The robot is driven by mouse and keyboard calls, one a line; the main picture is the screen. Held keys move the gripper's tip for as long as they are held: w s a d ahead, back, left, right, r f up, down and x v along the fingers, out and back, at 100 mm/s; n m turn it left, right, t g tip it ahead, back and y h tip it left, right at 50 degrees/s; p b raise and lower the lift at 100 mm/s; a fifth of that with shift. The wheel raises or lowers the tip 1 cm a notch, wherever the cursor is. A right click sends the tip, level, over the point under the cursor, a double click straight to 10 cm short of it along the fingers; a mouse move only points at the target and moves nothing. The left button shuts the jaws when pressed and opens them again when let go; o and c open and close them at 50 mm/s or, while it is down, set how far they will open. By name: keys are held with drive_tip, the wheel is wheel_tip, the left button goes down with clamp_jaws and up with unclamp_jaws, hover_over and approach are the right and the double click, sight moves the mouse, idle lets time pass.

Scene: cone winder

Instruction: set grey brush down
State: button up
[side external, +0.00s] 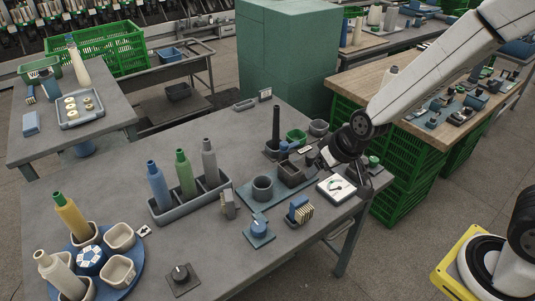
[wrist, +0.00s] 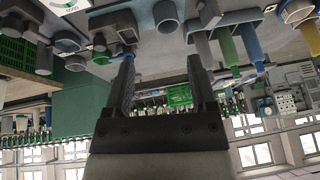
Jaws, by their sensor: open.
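What looks like the grey brush (side external: 228,204), a small grey block with a pale bristle side, stands on the grey table just right of the bottle tray. It seems to show at the top of the wrist view (wrist: 208,13), beyond the jaws. My gripper (side external: 326,156) is at the table's right part, well apart from that brush. In the wrist view its two dark fingers (wrist: 160,62) are spread with nothing held between them. A similar blue brush (side external: 300,210) with pale bristles stands nearer the table's front edge.
A grey tray (side external: 205,208) holds blue, green and grey bottles. A grey cup (side external: 262,188), a tall dark cone (side external: 276,124) and a green cup (side external: 297,137) crowd my gripper's left. Blue (side external: 259,230) and dark (side external: 182,279) knob blocks stand in front. Bare tabletop lies around them.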

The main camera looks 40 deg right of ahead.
drive_tip(key=s+d+g+h, duration=0.1)
drive_tip(key=s+d+g, duration=0.1)
drive_tip(key=s+d, duration=0.4)
drive_tip(key=s, duration=0.3)
drive_tip(key=shift+r+g, duration=0.3)
drive_tip(key=shift+r, duration=0.1)
drive_tip(key=shift+w+d, duration=0.1)
drive_tip(key=shift+o, duration=0.4)
